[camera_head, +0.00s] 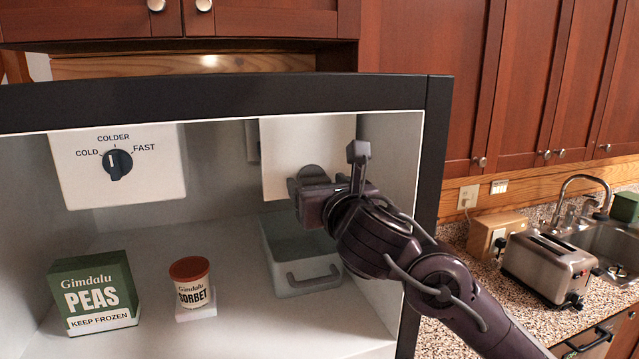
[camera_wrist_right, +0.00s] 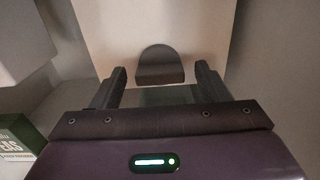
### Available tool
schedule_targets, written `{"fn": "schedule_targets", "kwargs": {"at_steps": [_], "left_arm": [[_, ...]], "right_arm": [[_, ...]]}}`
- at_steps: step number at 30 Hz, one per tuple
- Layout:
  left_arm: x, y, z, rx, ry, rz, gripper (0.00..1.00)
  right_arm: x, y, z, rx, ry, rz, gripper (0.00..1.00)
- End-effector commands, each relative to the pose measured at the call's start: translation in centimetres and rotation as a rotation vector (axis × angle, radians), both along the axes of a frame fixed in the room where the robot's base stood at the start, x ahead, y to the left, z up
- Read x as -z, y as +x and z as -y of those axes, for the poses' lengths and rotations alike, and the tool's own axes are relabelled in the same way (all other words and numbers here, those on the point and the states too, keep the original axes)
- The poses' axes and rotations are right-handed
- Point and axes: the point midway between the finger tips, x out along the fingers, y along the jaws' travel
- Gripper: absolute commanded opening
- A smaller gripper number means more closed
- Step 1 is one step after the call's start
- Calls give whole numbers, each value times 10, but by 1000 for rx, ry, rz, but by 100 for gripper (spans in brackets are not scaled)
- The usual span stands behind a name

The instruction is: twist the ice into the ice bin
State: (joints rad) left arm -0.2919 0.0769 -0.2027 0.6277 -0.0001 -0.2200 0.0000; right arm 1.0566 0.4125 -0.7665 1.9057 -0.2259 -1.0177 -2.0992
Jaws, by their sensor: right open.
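The ice bin (camera_head: 315,288), a pale grey open box with a grey handle on its front, stands on the freezer floor below a white panel (camera_head: 285,140). A dark rounded knob (camera_head: 311,173) on that panel is partly hidden behind my right gripper (camera_head: 326,178) in the head view. In the right wrist view, the knob (camera_wrist_right: 160,66) lies ahead, between the two spread fingers of the gripper (camera_wrist_right: 163,78), with a visible gap on each side. The gripper is open and empty. No ice can be made out. My left gripper is not in view.
A green peas box (camera_head: 95,290) and a sorbet tub (camera_head: 191,285) stand left of the bin. A COLD-FAST dial (camera_head: 118,163) is on the left panel. The freezer's dark frame (camera_head: 432,180) borders my right arm. A toaster (camera_head: 548,265) stands outside on the counter.

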Motion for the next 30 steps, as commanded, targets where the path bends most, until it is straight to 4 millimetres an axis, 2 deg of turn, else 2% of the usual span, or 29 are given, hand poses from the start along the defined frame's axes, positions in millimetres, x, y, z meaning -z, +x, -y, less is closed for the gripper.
{"fn": "schedule_targets", "kwargs": {"at_steps": [3,13,23,30], "left_arm": [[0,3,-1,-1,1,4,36],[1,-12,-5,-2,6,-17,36],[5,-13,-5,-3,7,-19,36],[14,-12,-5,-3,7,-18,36]], "right_arm": [[0,0,0,0,0,0,66],[0,0,0,0,1,0,24],[1,0,0,0,48,-15,24],[2,0,0,-1,192,-62,24]]}}
